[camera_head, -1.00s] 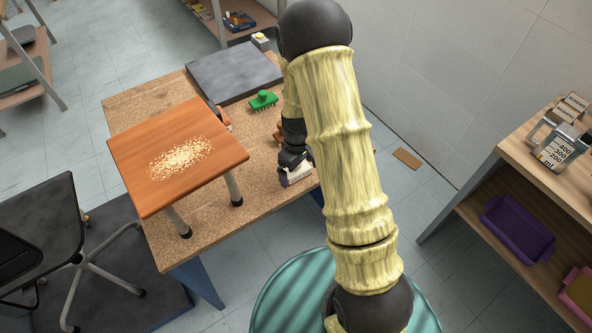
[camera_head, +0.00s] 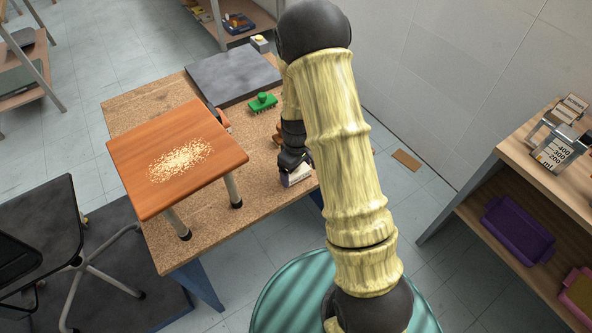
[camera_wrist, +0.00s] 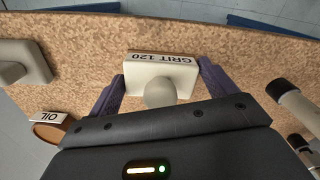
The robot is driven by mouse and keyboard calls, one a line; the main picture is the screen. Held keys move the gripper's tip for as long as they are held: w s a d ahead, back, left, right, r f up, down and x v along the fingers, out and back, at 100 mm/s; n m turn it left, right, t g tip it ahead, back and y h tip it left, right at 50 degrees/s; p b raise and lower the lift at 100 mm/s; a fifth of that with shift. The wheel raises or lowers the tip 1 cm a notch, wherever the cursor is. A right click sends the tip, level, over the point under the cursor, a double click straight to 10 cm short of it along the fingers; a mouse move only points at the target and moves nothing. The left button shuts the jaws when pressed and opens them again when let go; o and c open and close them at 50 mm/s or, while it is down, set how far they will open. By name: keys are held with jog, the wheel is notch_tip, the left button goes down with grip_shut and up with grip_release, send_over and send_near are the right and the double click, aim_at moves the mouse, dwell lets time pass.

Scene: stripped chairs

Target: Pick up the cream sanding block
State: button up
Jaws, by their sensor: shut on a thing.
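The cream sanding block (camera_wrist: 165,68) is between the purple fingers of my gripper (camera_wrist: 160,82) in the wrist view. It has a rounded knob on top and a "GRIT 120" label on its far side. My gripper is shut on it, one finger at each side. In the head view the block (camera_head: 298,177) shows at the right front edge of the workbench (camera_head: 235,217), below my gripper (camera_head: 295,166). My arm partly hides this area. I cannot tell whether the block touches the bench or is just above it.
A green brush (camera_head: 262,102) and a dark slab (camera_head: 232,75) lie behind. In the wrist view, a beige object (camera_wrist: 22,62) and an "OIL" container (camera_wrist: 48,130) are left; stool legs (camera_wrist: 296,104) are right.

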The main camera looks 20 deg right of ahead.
notch_tip(320, 180, up, 10)
jog(key=shift+p, duration=0.4)
dwell(0.3)
jog(key=o, duration=0.4)
jog(key=shift+c, duration=1.2)
jog(key=w+f+m, duration=0.1)
jog(key=f+m, duration=0.3)
jog(key=w+f+m, duration=0.1)
jog(key=f+m, duration=0.2)
jog(key=shift+w, duration=0.3)
jog(key=shift+a, duration=0.1)
